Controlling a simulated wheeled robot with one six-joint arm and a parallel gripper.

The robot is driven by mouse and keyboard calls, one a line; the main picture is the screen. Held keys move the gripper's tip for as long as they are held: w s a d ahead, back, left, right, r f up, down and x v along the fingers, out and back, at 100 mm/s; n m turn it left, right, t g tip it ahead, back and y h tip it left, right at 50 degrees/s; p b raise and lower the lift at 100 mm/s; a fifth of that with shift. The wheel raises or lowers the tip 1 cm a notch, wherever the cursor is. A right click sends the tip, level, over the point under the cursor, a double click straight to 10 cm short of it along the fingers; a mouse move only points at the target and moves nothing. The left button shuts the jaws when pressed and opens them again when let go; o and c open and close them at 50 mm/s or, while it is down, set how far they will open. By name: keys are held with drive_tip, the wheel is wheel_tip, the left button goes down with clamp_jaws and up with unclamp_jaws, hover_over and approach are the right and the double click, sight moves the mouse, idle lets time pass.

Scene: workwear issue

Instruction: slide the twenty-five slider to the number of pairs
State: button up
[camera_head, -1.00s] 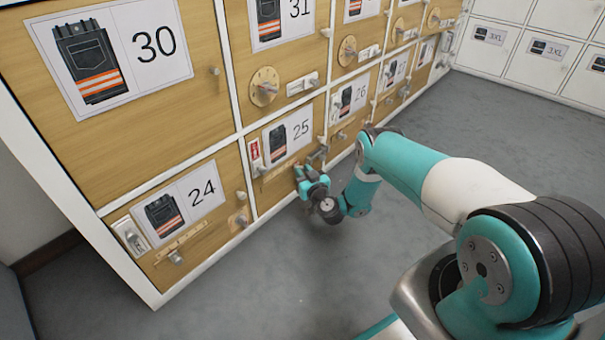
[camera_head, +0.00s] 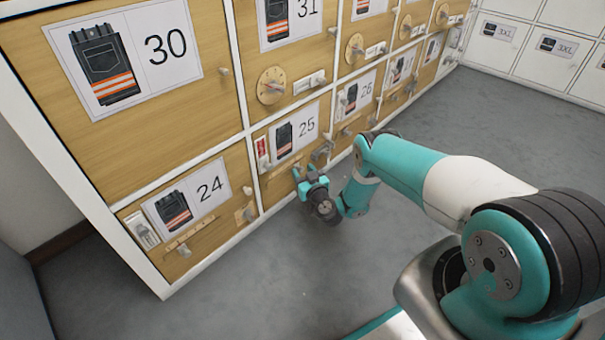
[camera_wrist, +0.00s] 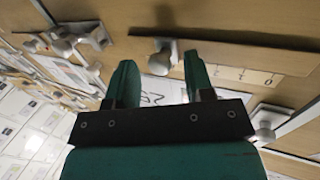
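The twenty-five door carries a white card (camera_head: 306,126) with dark trousers with orange bands and the number 25. Its slider track (camera_head: 277,173) lies below the card, partly hidden by my gripper. In the wrist view, a small grey slider knob (camera_wrist: 161,64) stands on a long wooden strip (camera_wrist: 235,50), beside a pale scale (camera_wrist: 245,76) whose marks are too small to read surely. My gripper (camera_wrist: 158,68) is open, its two green fingers on either side of the knob in the picture. I cannot tell whether they touch it. It also shows low before the door in the head view (camera_head: 304,178).
A red label (camera_head: 262,150) and a metal latch (camera_head: 322,151) are on the same door. Door 24 (camera_head: 212,228) is to the left with its own slider and knob. A dial (camera_head: 271,86) is above. The grey floor (camera_head: 300,275) is clear.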

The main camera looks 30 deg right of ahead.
drive_tip(key=shift+s, duration=0.1)
drive_tip(key=shift+s+r+p, duration=0.1)
drive_tip(key=shift+s+p, duration=0.25)
drive_tip(key=shift+p, duration=0.4)
drive_tip(key=s+p, duration=1.3)
drive_tip(key=s, duration=0.3)
drive_tip(key=shift+s+a+p, duration=0.25)
drive_tip(key=shift+a+p, duration=0.05)
drive_tip(key=shift+a, duration=0.15)
